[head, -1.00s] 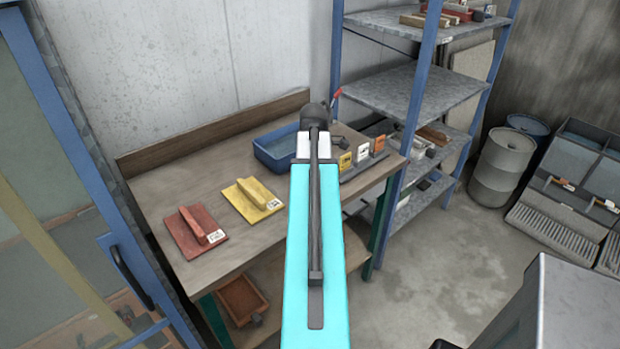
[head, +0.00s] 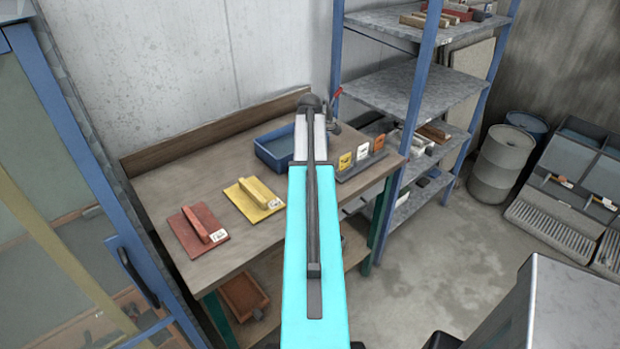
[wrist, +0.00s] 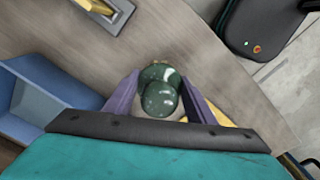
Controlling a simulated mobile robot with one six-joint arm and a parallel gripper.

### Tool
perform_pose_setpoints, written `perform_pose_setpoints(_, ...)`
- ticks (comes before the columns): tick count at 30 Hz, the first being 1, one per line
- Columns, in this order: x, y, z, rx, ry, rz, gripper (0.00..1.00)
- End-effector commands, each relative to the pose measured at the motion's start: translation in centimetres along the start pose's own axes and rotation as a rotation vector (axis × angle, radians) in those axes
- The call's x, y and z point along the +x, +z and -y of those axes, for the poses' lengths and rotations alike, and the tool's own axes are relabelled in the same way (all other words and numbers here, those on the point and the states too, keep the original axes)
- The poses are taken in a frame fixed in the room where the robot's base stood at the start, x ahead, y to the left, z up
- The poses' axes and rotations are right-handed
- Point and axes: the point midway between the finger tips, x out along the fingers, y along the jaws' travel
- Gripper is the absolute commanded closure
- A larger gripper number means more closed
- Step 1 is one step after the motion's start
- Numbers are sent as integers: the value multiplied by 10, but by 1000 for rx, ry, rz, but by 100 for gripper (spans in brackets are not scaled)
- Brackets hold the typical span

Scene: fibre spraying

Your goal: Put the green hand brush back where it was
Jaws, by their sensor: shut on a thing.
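My gripper (wrist: 160,77) shows in the wrist view with its two purple-grey fingers shut on the green hand brush (wrist: 159,97). Only a shiny, rounded dark green part of the brush shows between the fingers; the rest is hidden. The brown worktop lies below them in this view. In the head view my turquoise arm reaches out over the workbench (head: 270,232), and it hides the gripper and the brush. I cannot tell how high the brush is above the worktop.
A red float (head: 197,230) and a yellow float (head: 253,199) lie on the bench. A blue tub (head: 275,148) stands behind them, and it also shows in the wrist view (wrist: 30,98). A labelled rack (head: 362,160) is at the right. Bare worktop lies at front.

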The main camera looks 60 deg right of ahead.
Motion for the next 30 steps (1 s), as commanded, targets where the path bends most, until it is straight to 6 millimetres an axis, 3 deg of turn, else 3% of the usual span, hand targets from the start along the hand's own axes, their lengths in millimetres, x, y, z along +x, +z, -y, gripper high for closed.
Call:
perform_pose_setpoints(12,2,0,0,0,0,0,68)
perform_pose_setpoints(24,31,1,0,1,-1,0,68)
perform_pose_setpoints(30,36,1,0,1,1,0,68)
